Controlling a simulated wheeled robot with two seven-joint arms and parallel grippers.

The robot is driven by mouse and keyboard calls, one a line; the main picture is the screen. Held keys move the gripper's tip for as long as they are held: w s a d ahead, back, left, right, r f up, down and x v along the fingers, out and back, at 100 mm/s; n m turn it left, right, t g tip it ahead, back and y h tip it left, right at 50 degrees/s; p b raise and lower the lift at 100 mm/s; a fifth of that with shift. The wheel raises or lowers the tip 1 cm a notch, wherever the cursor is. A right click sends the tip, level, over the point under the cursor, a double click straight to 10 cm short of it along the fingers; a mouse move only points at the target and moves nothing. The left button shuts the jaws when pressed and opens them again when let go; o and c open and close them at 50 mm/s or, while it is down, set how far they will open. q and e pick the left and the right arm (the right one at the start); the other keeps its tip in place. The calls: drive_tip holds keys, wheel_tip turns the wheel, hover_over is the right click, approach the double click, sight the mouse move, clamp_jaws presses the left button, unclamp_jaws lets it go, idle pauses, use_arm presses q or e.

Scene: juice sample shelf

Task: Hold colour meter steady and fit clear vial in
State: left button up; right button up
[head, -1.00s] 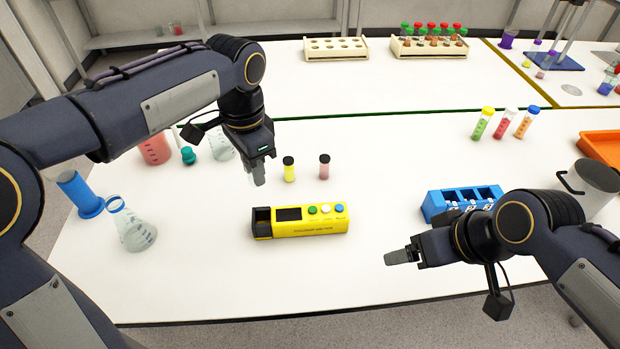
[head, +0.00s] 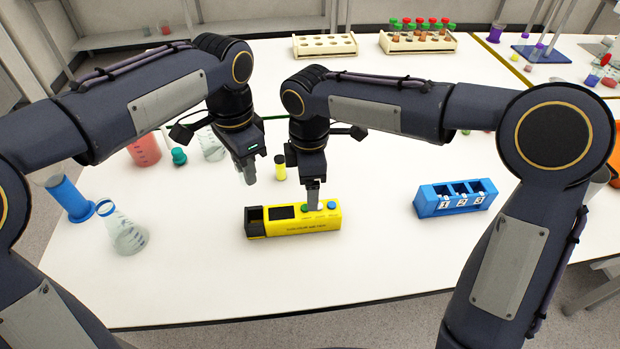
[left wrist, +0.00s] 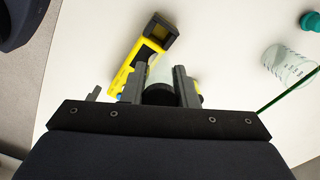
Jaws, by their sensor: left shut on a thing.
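The yellow colour meter (head: 300,227) lies on the white bench, with a dark open well at its left end, a dark screen and coloured buttons. It also shows in the left wrist view (left wrist: 125,72). My left gripper (head: 248,173) is above and behind the meter's left end. It is shut on the clear vial (left wrist: 156,70), whose black cap (left wrist: 160,94) sits between the fingers; the vial is apart from the meter. My right gripper (head: 313,198) points down at the meter's button end, at or just above it; contact and finger opening are unclear.
A yellow vial (head: 280,168) stands behind the meter. A blue numbered rack (head: 437,207) stands to the right. A flask (head: 125,235), a blue cylinder (head: 70,197) and a red beaker (head: 145,151) stand at left. The bench front is clear.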

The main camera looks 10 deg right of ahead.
sight(273, 220)
wheel_tip(273, 220, down, 12)
drive_tip(key=shift+r, duration=0.15)
idle(0.3)
drive_tip(key=c, duration=1.3)
use_arm(q)
drive_tip(key=shift+f+n, duration=1.7)
drive_tip(key=shift+f, duration=0.95)
drive_tip(key=shift+f+n, duration=1.7)
drive_tip(key=shift+f, duration=0.95)
